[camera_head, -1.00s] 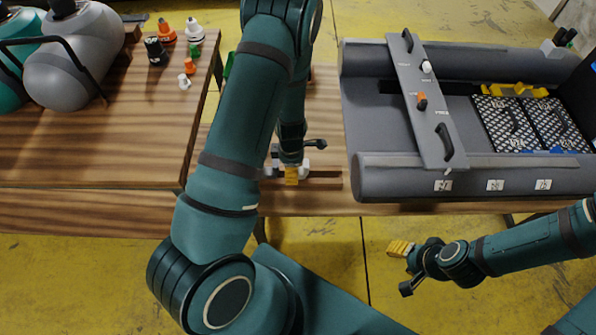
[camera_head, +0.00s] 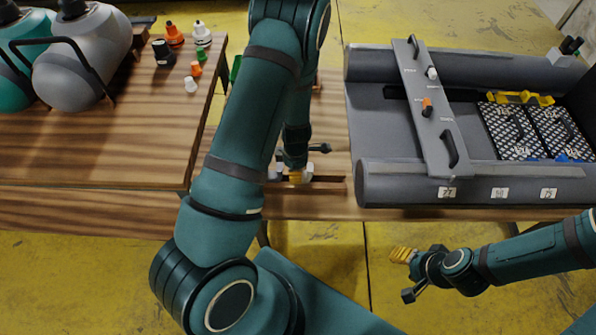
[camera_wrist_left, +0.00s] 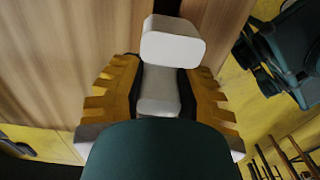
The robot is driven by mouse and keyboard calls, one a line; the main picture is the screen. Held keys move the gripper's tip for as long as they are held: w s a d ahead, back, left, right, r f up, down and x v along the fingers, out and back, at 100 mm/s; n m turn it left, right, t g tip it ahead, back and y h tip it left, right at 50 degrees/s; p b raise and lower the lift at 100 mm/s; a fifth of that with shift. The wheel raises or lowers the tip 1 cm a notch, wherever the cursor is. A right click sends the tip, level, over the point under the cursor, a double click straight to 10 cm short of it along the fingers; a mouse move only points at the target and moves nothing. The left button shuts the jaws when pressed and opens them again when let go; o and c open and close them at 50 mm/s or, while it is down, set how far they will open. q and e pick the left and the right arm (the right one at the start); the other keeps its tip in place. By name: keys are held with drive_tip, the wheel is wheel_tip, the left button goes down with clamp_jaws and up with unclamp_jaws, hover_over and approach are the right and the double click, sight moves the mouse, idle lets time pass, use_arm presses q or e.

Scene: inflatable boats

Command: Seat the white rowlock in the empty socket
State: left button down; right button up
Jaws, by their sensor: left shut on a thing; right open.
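My left gripper (camera_head: 296,177) is low over the wooden bench left of the grey boat. In the left wrist view, its yellow toothed fingers (camera_wrist_left: 163,85) are shut on a white piece, which I take as the white rowlock (camera_wrist_left: 172,47); its blocky head stands beyond the fingers. In the head view the gripper and arm mostly cover it. A grey board (camera_head: 432,120) lies across the boat, with a white knob (camera_head: 432,73) and an orange knob (camera_head: 427,104). I cannot tell which spot is the empty socket. My right gripper (camera_head: 403,255) is open and empty in front of the boat.
The boat's near tube (camera_head: 400,180) carries white number plates (camera_head: 499,194). Dark patterned panels (camera_head: 515,130) and a yellow part (camera_head: 520,98) lie inside at right. Grey and teal tanks (camera_head: 80,60) and several small coloured caps (camera_head: 190,85) stand on the left table.

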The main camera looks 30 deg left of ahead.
use_arm(q)
wheel_tip(320, 180, up, 9)
drive_tip(key=p, duration=0.3)
drive_tip(key=shift+r+p, duration=0.8)
drive_tip(key=shift+r, duration=0.2)
drive_tip(key=shift+f, duration=0.1)
